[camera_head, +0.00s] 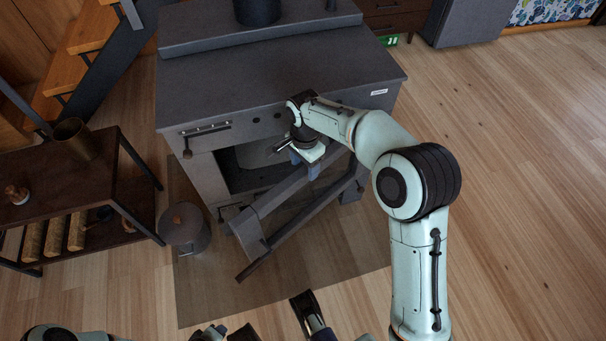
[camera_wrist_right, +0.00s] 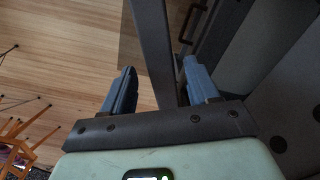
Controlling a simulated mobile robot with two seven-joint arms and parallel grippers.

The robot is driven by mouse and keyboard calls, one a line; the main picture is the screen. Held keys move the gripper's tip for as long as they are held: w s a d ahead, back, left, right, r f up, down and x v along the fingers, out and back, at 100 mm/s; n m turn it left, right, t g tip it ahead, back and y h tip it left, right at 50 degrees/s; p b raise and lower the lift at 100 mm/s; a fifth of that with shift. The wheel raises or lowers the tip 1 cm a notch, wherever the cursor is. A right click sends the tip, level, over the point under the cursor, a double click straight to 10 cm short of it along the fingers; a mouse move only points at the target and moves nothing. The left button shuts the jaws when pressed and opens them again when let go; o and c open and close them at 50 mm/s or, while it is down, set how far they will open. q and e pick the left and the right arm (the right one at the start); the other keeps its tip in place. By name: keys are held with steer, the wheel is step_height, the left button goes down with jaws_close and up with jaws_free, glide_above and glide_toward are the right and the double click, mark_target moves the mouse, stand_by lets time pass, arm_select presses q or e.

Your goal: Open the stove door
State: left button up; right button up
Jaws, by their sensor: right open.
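The dark grey stove (camera_head: 270,70) stands at the upper middle of the head view. Its door (camera_head: 275,205) is swung out from the front, with the far end low and toward me, and a dark gap shows the firebox (camera_head: 245,165). My right gripper (camera_head: 308,165) is at the door's upper edge, near the stove front. In the right wrist view its two blue fingers (camera_wrist_right: 155,92) are apart, with a grey door bar (camera_wrist_right: 153,50) between them; contact is not clear. Parts of my left arm (camera_head: 60,333) show at the bottom edge; its finger state is unclear.
A dark bucket (camera_head: 185,228) stands on the floor left of the door. A wooden side table (camera_head: 60,185) with logs below is farther left. A dark mat (camera_head: 215,290) lies under the stove. The plank floor at the right (camera_head: 520,200) is clear.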

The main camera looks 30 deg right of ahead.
mark_target(305, 170)
arm_select(q)
steer(key=shift+w+a+f+b, duration=0.45)
steer(key=shift+w+f+b, duration=0.05)
steer(key=shift+f, duration=0.3)
arm_select(e)
steer(key=shift+f, duration=2.3)
jaws_close()
